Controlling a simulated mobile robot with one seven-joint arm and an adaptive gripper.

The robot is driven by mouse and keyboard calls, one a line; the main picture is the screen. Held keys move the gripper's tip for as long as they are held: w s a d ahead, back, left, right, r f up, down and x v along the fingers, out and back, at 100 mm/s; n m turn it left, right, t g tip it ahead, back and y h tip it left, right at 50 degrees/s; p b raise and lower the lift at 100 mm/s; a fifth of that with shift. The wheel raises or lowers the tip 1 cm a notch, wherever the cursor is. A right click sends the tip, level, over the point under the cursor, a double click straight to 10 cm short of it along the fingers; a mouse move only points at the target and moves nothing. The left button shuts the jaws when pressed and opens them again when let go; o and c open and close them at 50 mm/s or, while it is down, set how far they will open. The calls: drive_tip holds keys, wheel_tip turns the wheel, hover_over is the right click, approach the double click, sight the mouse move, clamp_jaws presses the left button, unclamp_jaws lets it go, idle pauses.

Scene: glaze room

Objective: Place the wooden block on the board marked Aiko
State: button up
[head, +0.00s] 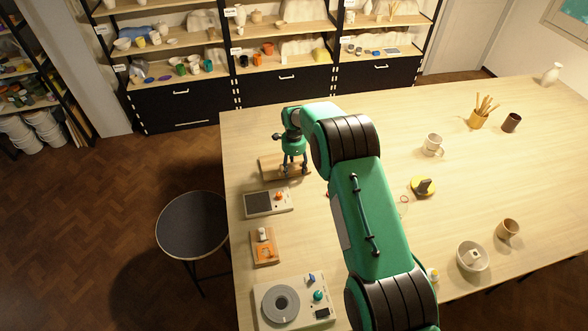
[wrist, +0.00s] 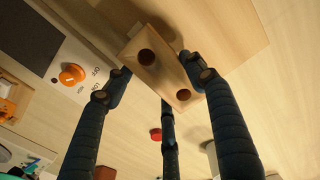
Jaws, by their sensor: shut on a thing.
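My gripper (head: 293,166) has several dark-jointed fingers and is low over the far left part of the table. In the wrist view my gripper (wrist: 160,84) is shut on the wooden block (wrist: 165,68), which shows two dark round holes. A wooden board (head: 268,169) lies under and beside the fingers in the head view; it also shows in the wrist view (wrist: 228,30), beside and behind the block. No name can be read on it. In the head view the fingers largely hide the block. I cannot tell whether the block touches the board.
A cream device (head: 257,203) with a dark panel and orange knob lies just nearer than the board. A smaller wooden board (head: 265,258) bearing orange and white items and a wheel device (head: 321,314) lie nearer still. A stool (head: 193,225) stands left. The table's far middle is clear.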

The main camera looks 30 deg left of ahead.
sight(294, 168)
drive_tip(key=shift+f, duration=0.55)
drive_tip(key=shift+f, duration=0.2)
drive_tip(key=o, duration=1.4)
drive_tip(key=shift+r, duration=0.15)
drive_tip(key=shift+r+b, duration=1.05)
drive_tip(key=shift+r, duration=4.95)
